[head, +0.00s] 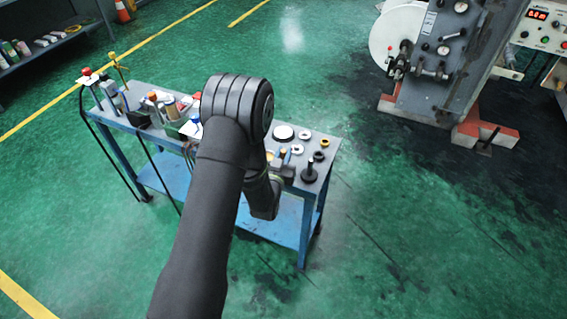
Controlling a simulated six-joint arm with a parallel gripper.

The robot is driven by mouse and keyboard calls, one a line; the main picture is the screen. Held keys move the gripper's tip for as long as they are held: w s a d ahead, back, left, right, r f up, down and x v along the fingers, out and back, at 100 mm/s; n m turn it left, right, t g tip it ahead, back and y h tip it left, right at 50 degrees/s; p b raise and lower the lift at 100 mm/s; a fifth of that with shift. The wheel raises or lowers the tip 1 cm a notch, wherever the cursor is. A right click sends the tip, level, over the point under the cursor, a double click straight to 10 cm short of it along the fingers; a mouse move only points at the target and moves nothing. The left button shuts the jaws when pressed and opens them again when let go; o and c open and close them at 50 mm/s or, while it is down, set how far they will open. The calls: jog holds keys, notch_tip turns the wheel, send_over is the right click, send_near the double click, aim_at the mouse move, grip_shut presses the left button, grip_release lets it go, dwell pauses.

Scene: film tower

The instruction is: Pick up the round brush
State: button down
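A blue-framed workbench (329,160) with a grey top carries many small items. No item is clearly recognisable as the round brush. A small black piece with a round base and an upright stem (309,171) stands near the bench's right front corner; it may be the brush, but it is too small to tell. My arm reaches over the bench from below and bends down behind its elbow. My gripper (283,170) seems to be the dark grey part low over the bench's right half, left of the black piece. Its fingers are too small and partly hidden to read.
Round discs and rings (284,132) lie at the bench's right back. Bottles and cans (160,105) crowd its left half, partly behind my arm. A grey machine with a white reel (397,35) stands at upper right. The green floor right of the bench is open.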

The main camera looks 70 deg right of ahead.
dwell(0.3)
notch_tip(320, 180, up, 9)
jog(key=shift+r, duration=0.2)
jog(key=w+d, duration=0.2)
jog(key=w, duration=0.6)
jog(key=shift+s+f, duration=0.15)
jog(key=shift+f, duration=1.2)
jog(key=shift+s+f, duration=0.1)
jog(key=shift+f, duration=1.25)
jog(key=shift+f, duration=0.5)
notch_tip(320, 180, up, 7)
dwell(0.4)
